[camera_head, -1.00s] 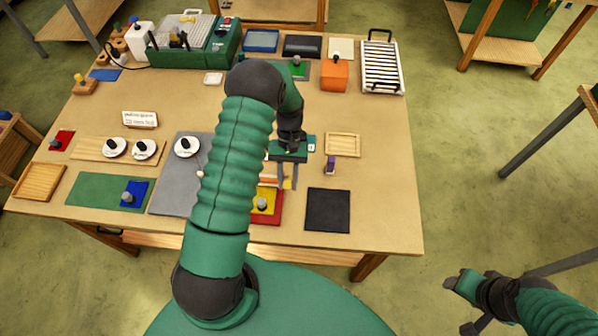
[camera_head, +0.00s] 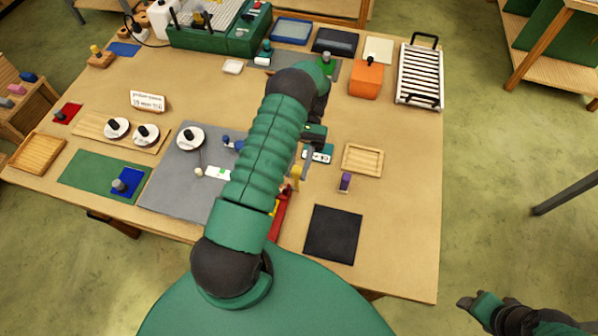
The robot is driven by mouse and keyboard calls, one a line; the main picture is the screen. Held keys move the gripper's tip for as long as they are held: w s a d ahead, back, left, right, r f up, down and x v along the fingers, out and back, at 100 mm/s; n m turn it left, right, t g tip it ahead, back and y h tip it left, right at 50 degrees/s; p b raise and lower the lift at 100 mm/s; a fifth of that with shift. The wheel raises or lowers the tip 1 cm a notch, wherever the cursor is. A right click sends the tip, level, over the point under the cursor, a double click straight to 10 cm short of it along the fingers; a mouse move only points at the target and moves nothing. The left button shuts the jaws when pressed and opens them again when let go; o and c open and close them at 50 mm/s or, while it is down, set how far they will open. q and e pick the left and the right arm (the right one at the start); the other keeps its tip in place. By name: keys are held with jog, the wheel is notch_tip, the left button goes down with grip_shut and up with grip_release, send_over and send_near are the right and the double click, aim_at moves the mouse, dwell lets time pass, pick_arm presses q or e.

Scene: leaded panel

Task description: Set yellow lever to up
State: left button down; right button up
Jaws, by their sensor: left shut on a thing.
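My left arm reaches across the table, and its gripper (camera_head: 299,174) is low over the table, right of the arm. It is shut on a small yellow upright piece that looks like the yellow lever (camera_head: 296,173). The lever's base is mostly hidden behind my arm. A red board (camera_head: 279,217) with a bit of yellow shows beside the arm, just below the gripper. Whether the lever is up or down I cannot tell. My right gripper (camera_head: 470,302) is off the table at the lower right, and its jaw opening is unclear.
A black square (camera_head: 333,234) lies right of the red board. A purple piece (camera_head: 345,182) and a wooden tray (camera_head: 362,160) are close right of the gripper. A grey mat (camera_head: 180,180) with a round dial lies left. An orange box (camera_head: 367,80) and white rack (camera_head: 420,75) stand behind.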

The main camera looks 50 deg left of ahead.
aim_at(299, 168)
pick_arm(q)
jog(key=shift+f, duration=0.1)
pick_arm(e)
jog(key=shift+f, duration=0.3)
pick_arm(q)
jog(key=c, duration=1.4)
grip_release()
jog(key=shift+w, duration=0.1)
jog(key=shift+c, duration=0.2)
jog(key=shift+o, duration=1.2)
jog(key=shift+w, duration=0.1)
jog(key=shift+o, duration=0.4)
jog(key=shift+w+a, duration=0.15)
jog(key=shift+r, duration=0.45)
jog(key=shift+s+d+r+p, duration=0.25)
jog(key=shift+r+p, duration=0.25)
jog(key=shift+r, duration=0.15)
jog(key=shift+s+d+r+p, duration=0.2)
jog(key=shift+r+p, duration=0.25)
jog(key=shift+r, duration=0.15)
jog(key=s+d+r+b, duration=0.1)
jog(key=s+d+b, duration=0.2)
jog(key=s+d, duration=0.7)
jog(key=shift+s+r, duration=0.2)
jog(key=shift+s, duration=0.1)
pick_arm(e)
jog(key=shift+w+f, duration=0.2)
jog(key=shift+f, duration=0.3)
